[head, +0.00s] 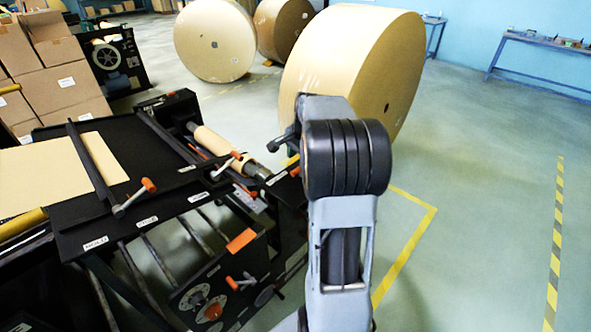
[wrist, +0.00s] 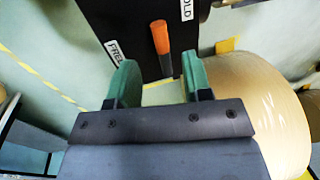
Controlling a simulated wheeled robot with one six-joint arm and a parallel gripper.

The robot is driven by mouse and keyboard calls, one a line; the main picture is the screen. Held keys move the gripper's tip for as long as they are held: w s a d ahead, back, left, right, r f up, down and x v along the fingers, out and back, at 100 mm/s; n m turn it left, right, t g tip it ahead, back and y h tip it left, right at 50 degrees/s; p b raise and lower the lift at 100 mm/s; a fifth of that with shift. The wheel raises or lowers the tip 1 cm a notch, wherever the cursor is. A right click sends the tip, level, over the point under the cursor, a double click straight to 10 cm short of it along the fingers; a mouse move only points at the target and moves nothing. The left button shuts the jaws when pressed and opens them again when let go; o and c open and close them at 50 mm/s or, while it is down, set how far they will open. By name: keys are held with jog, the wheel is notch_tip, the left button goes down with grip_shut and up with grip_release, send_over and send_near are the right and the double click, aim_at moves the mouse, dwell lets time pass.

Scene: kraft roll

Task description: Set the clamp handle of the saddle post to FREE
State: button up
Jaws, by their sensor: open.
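The clamp handle has an orange grip (wrist: 160,37) and shows in the wrist view against a dark plate (wrist: 135,15). A white label reading FREE (wrist: 117,52) is to its left, and a label partly cut off, ending in "OLD" (wrist: 187,10), is to its upper right. The orange grip stands between the two labels; I cannot tell which setting it is at. My gripper (wrist: 157,76), with green fingers, is open and empty. The handle appears ahead of the gap between the fingers, with no visible grasp. In the head view my arm hides most of the gripper.
A dark machine bench (head: 110,165) carries other orange-tipped handles (head: 149,185) and a control panel with knobs (head: 205,300). A large kraft roll (head: 350,60) stands just behind my arm. Boxes (head: 60,90) are stacked at left. The floor at right is clear.

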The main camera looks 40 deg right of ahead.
aim_at(295, 171)
jog(key=shift+w+a+f, duration=0.1)
jog(key=shift+w+f, duration=0.1)
jog(key=shift+f, duration=0.7)
jog(key=shift+w+f, duration=0.15)
jog(key=shift+f, duration=0.8)
jog(key=shift+w+a+f, duration=0.1)
jog(key=shift+w+f, duration=0.1)
jog(key=shift+f, duration=0.7)
grip_shut()
